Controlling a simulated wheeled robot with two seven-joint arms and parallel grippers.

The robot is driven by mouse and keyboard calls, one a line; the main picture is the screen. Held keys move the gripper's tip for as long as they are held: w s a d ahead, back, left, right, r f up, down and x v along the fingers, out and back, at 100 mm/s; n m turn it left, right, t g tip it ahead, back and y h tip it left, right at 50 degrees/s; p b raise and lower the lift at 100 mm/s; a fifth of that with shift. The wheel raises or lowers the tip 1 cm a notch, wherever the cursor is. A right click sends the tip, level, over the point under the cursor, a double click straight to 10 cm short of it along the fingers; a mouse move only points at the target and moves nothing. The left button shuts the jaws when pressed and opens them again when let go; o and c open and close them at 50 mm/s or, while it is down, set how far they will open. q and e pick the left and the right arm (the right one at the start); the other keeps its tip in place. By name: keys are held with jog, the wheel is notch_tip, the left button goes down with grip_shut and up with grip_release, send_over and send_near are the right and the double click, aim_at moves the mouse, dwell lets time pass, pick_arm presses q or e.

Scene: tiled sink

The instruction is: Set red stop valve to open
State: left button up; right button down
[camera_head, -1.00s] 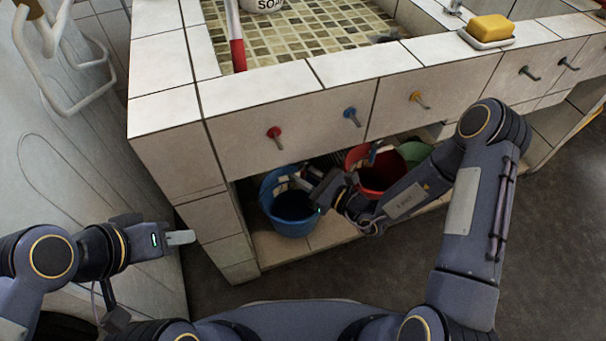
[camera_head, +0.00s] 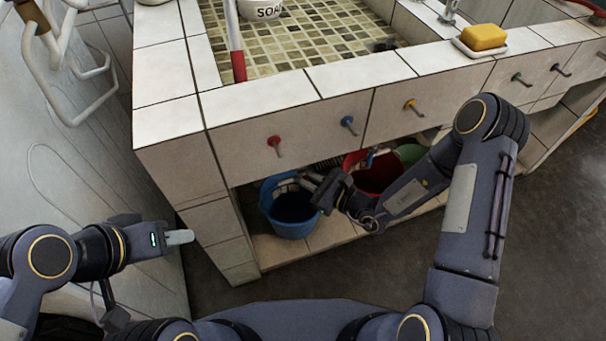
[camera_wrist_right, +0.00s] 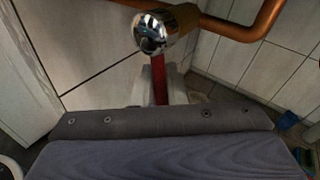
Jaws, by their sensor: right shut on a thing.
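In the right wrist view, a stop valve with a round chrome end (camera_wrist_right: 150,36) sits on a copper pipe. Its red handle (camera_wrist_right: 159,78) runs down from the chrome end. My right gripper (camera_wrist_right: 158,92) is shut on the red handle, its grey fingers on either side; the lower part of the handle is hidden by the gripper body. In the head view my right gripper (camera_head: 302,182) reaches into the space under the sink, above a blue bucket, and the valve cannot be made out there. My left gripper (camera_head: 180,237) is empty, away from the counter at the left.
A blue bucket (camera_head: 290,222) and a red bucket (camera_head: 377,176) stand on the low shelf. A copper pipe (camera_wrist_right: 235,29) runs behind the valve. Open floor (camera_head: 545,240) lies at right.

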jog(key=shift+w+d+r+n+h+p, duration=0.15)
jog(key=shift+d+r+n+h+p, duration=0.25)
jog(key=shift+n+h+p, duration=0.35)
jog(key=shift+w+d+n+g+h+p, duration=0.1)
jog(key=shift+d+n+g+h+p, duration=0.3)
jog(key=shift+n, duration=0.35)
jog(key=c, duration=1.6)
grip_release()
jog(key=shift+o, duration=0.2)
jog(key=shift+d+h, duration=0.1)
jog(key=shift+h, duration=0.15)
jog(key=p+v, duration=0.1)
jog(key=v, duration=0.6)
jog(key=shift+s+d, duration=0.25)
jog(key=shift+s, duration=0.05)
